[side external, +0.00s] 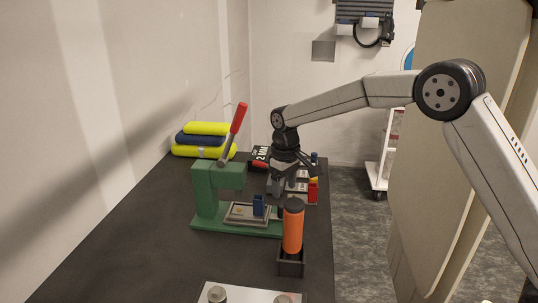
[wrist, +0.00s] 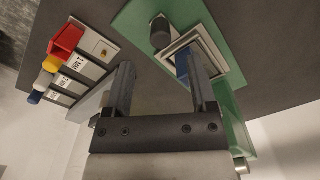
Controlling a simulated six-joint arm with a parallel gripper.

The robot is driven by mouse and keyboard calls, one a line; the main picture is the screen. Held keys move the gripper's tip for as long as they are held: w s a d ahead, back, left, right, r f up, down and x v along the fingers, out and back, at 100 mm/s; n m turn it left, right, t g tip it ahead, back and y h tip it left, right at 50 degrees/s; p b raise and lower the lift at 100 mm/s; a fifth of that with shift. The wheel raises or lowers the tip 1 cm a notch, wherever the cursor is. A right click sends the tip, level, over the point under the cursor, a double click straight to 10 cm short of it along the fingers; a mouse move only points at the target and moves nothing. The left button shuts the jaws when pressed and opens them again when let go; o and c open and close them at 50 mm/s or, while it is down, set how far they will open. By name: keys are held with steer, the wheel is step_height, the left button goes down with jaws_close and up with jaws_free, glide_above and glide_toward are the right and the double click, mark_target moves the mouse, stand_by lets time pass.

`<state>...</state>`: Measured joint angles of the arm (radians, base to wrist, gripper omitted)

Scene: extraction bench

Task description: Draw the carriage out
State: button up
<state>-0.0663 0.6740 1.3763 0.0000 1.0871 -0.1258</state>
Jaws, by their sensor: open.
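A green press (side external: 207,190) with a raised red-gripped lever (side external: 238,118) stands on the dark bench. A shallow grey carriage (side external: 236,218) lies on its green base, with an upright blue block (side external: 258,205) on its right part. The wrist view shows the carriage's pale rim (wrist: 205,42) and the blue block (wrist: 182,66), partly hidden by the right finger. My gripper (side external: 284,187) is open and empty, above and to the right of the block in the side view. In the wrist view my gripper (wrist: 160,62) has its fingers wide apart; I cannot tell whether the right one touches the block.
An orange cylinder (side external: 293,230) stands in a black holder in front of my gripper. A dark post (wrist: 159,30) rises beside the carriage. A labelled rack with red, yellow and blue pieces (wrist: 66,42) lies nearby. A metal plate (side external: 245,296) is at the front; the bench's left front is clear.

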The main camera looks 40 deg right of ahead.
mark_target(282, 204)
steer(key=shift+w, duration=0.25)
steer(key=shift+f, duration=3.9)
jaws_close()
